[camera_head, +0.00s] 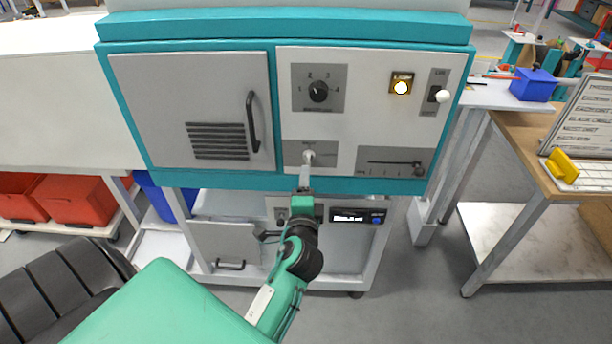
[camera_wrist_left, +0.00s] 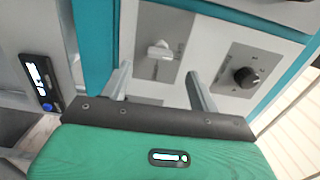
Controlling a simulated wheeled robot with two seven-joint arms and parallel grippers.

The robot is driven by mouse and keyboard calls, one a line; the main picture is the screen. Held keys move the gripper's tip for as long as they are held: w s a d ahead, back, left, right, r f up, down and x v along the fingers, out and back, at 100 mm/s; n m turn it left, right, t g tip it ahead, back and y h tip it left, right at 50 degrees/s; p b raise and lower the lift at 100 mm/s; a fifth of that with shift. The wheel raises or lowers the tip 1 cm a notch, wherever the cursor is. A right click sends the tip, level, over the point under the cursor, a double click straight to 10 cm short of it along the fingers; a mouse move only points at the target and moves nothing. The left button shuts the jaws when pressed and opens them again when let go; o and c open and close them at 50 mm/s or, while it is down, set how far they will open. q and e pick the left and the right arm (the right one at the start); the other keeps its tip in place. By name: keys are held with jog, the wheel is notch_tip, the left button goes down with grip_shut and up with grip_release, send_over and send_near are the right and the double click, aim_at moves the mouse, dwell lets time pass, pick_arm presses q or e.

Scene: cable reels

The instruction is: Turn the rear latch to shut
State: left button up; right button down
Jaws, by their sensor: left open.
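The rear latch appears to be the small white handle (camera_head: 309,156) on a grey plate low on the cabinet's front panel. In the left wrist view the white handle (camera_wrist_left: 160,50) shows as a short bar on its grey plate, ahead of and between my fingers. My left gripper (camera_head: 305,178) is in front of the panel, just below the handle in the head view. In the left wrist view my left gripper (camera_wrist_left: 159,88) is open, with nothing between its fingers, apart from the handle. The plate's lettering is too small to read. My right gripper is not in view.
Nearby on the panel are a black rotary knob (camera_head: 318,91), a lit amber button (camera_head: 401,87), a white-tipped lever (camera_head: 442,96) and a slider (camera_head: 417,168). A grey door with a black handle (camera_head: 253,121) is at left. A wooden table (camera_head: 535,130) stands at right.

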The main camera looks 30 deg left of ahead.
pick_arm(q)
jog(key=v, duration=0.4)
jog(key=shift+b, duration=0.35)
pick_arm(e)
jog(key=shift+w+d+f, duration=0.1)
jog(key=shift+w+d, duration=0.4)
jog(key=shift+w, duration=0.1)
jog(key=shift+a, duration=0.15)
